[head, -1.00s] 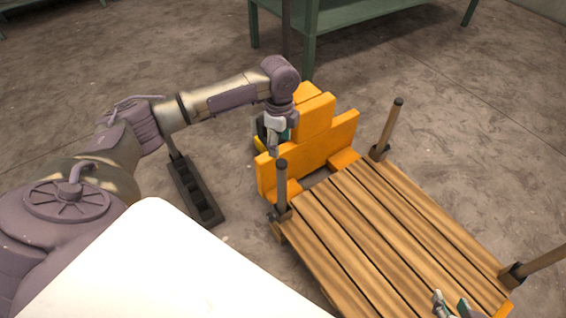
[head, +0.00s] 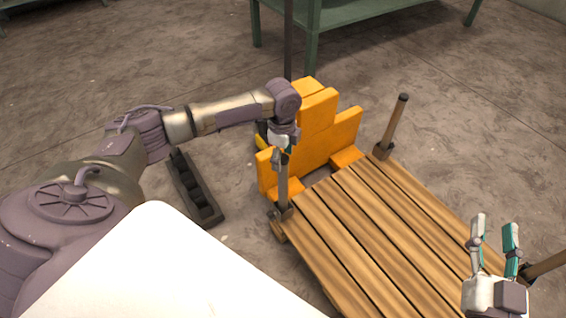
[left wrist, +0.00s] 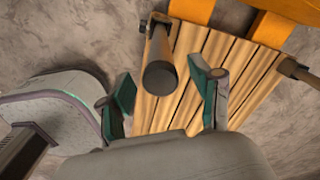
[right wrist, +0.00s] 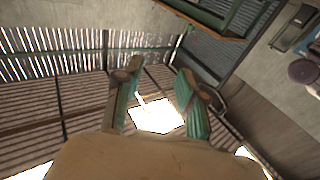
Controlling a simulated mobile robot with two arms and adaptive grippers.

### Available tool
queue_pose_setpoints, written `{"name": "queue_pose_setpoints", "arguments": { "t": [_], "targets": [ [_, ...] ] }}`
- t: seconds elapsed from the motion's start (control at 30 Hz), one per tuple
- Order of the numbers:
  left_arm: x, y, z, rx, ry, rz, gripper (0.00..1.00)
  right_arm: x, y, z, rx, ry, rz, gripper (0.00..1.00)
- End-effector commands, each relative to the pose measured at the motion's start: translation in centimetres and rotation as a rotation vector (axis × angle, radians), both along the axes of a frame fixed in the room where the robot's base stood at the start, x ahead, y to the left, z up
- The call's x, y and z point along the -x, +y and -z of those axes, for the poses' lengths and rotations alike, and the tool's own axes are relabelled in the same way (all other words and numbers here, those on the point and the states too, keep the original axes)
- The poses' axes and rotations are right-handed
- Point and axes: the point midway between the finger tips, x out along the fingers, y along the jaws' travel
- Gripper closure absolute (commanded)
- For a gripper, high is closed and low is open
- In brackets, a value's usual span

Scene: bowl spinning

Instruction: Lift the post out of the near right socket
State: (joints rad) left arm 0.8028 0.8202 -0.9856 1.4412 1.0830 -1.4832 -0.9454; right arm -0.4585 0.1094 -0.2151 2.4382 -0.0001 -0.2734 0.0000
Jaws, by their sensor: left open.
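A brown post (head: 283,188) stands upright in a dark socket (head: 281,213) at the left corner of the slatted wooden deck (head: 375,230), beside the orange end frame (head: 318,140). My left gripper (head: 281,154) is open at that post's top, which it hides in the head view. In the left wrist view the post's dark round end (left wrist: 160,76) lies between the spread fingers (left wrist: 165,85), with no clear contact. Another post (head: 396,122) stands at the far corner, and one (head: 545,264) at the right edge. My right gripper (head: 494,230) is open and empty, fingers pointing up.
A black rack (head: 196,188) with several compartments lies on the floor left of the deck. A green table (head: 350,14) stands at the back. The floor between rack and deck is clear. The right wrist view shows mostly the roof (right wrist: 60,95).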

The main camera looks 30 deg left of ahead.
Motion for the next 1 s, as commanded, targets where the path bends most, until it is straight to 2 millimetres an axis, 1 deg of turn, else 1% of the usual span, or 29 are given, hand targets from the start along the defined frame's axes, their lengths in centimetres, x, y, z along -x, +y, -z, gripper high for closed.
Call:
{"name": "queue_pose_setpoints", "arguments": {
  "t": [0.03, 0.1, 0.2, 0.3, 0.47, 0.5, 0.57, 0.6, 0.87, 1.0],
  "targets": [
    [0.1, 0.0, 0.8, -0.001, 0.002, 0.0, 0.36, 0.1, 0.1, -0.6, -0.012, -0.046, -0.003, 0.6],
    [0.0, 0.0, 1.2, -0.001, 0.001, 0.0, 0.36, 0.2, 0.2, -1.5, -0.026, -0.098, -0.005, 0.6],
    [0.0, 0.0, 1.5, 0.0, 0.0, 0.0, 0.36, 0.4, 0.3, -2.4, -0.038, -0.144, -0.009, 0.6],
    [0.0, 0.0, 1.6, 0.0, 0.0, 0.0, 0.36, 0.4, 0.3, -2.7, -0.044, -0.161, -0.01, 0.6],
    [0.0, 0.0, 1.6, 0.0, 0.0, 0.0, 0.36, 0.4, 0.3, -2.8, -0.044, -0.161, -0.01, 0.6],
    [0.0, 0.0, 1.6, 0.0, 0.0, 0.0, 0.39, 0.4, 0.3, -2.8, -0.043, -0.161, -0.009, 0.6],
    [0.0, 0.0, 1.6, 0.0, 0.0, 0.0, 0.49, 0.4, 0.3, -2.8, -0.043, -0.16, -0.009, 0.6],
    [0.0, 0.0, 1.6, 0.0, 0.0, 0.0, 0.56, 0.4, 0.3, -2.8, -0.043, -0.16, -0.009, 0.6],
    [0.0, 0.0, 1.6, 0.0, 0.0, 0.0, 0.99, 0.4, 0.3, -2.8, -0.043, -0.16, -0.009, 0.6],
    [0.0, 0.0, 1.6, 0.0, 0.0, 0.0, 1.0, 0.4, 0.2, -2.7, -0.042, -0.16, -0.009, 0.6]
  ]
}}
